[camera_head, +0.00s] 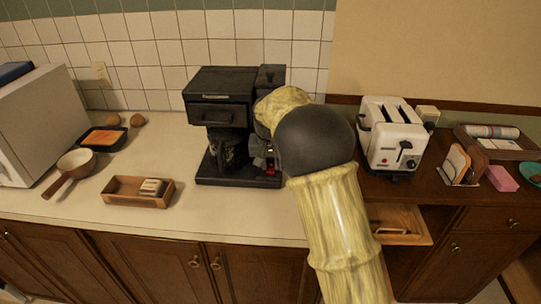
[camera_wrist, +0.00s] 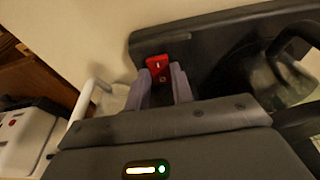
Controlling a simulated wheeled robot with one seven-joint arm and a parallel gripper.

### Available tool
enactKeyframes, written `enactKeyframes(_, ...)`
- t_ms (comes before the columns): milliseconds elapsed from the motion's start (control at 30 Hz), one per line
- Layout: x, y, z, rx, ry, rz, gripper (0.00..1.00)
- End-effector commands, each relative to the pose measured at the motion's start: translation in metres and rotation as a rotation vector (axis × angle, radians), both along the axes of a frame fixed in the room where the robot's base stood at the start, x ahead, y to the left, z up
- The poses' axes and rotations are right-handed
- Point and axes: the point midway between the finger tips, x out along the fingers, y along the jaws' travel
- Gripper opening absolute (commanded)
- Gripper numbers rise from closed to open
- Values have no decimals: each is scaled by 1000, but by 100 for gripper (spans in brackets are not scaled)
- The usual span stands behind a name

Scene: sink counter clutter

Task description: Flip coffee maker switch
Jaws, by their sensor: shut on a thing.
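The black coffee maker (camera_head: 218,84) stands on the counter against the tiled wall, with its glass carafe (camera_head: 228,150) in place. Its red switch (camera_head: 271,171) is at the right front of the base. In the wrist view the red switch (camera_wrist: 158,66) shows a white line and a circle mark. My gripper (camera_head: 264,161) reaches down at the right side of the coffee maker, partly hidden by my arm.
A white toaster (camera_head: 392,140) stands to the right. An open drawer (camera_head: 400,224) is below it. A wooden box (camera_head: 138,191), a small pan (camera_head: 76,163) and a microwave (camera_head: 40,110) are to the left.

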Motion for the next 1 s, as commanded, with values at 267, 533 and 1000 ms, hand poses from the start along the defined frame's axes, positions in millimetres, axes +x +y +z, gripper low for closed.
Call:
enactKeyframes(267,4,0,6,4,75,1,1)
enactKeyframes(533,4,0,2,7,104,1,1)
enactKeyframes(1000,4,-1,2,7,104,-1,45)
